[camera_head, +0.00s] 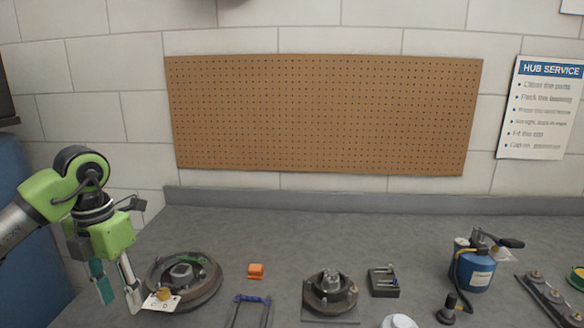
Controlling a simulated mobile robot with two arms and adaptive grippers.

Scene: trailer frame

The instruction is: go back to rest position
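My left gripper (119,306) hangs at the lower left, fingers pointing down and spread apart. One finger has a teal pad and the other looks silver; nothing shows between them. The silver fingertip is close to the left edge of a small pale plate with a brass-coloured piece (164,293); I cannot tell whether they touch. That plate is in front of a dark round drum (211,287) with a hub in its middle. My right gripper is out of view.
A pegboard (320,115) hangs behind. The back strip of bench is mostly clear.

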